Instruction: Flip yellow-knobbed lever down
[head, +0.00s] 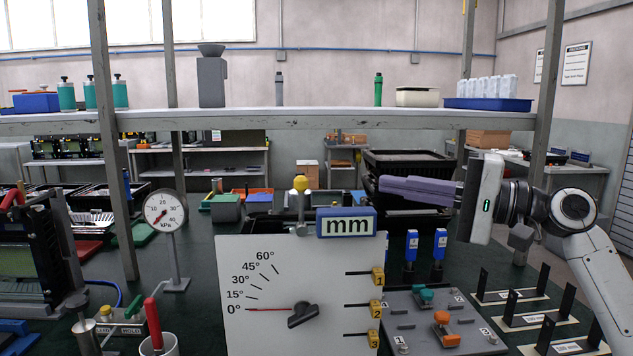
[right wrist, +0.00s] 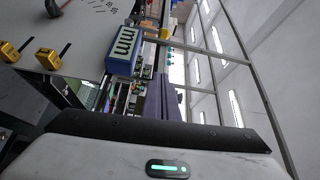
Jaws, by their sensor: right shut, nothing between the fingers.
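A yellow knob (head: 300,184) tops a short grey lever (head: 300,208) that stands upright at the top edge of the white panel (head: 240,260), just left of the blue "mm" sign (head: 346,223). In the right wrist view the yellow knob (right wrist: 165,33) shows past the sign (right wrist: 124,48). My right gripper (head: 384,184) has purple fingers pointing left, shut and empty. It is right of the knob, at about its height in the picture, with a clear gap between them. The fingers also show in the right wrist view (right wrist: 162,98). My left gripper is out of view.
The panel bears a dial pointer (head: 302,314) near 0° and yellow numbered tabs (head: 377,276). A pressure gauge (head: 165,210) stands left. Blue-topped items (head: 411,244) stand below my right gripper. A shelf (head: 330,113) spans above. A red-handled lever (head: 153,322) is at front left.

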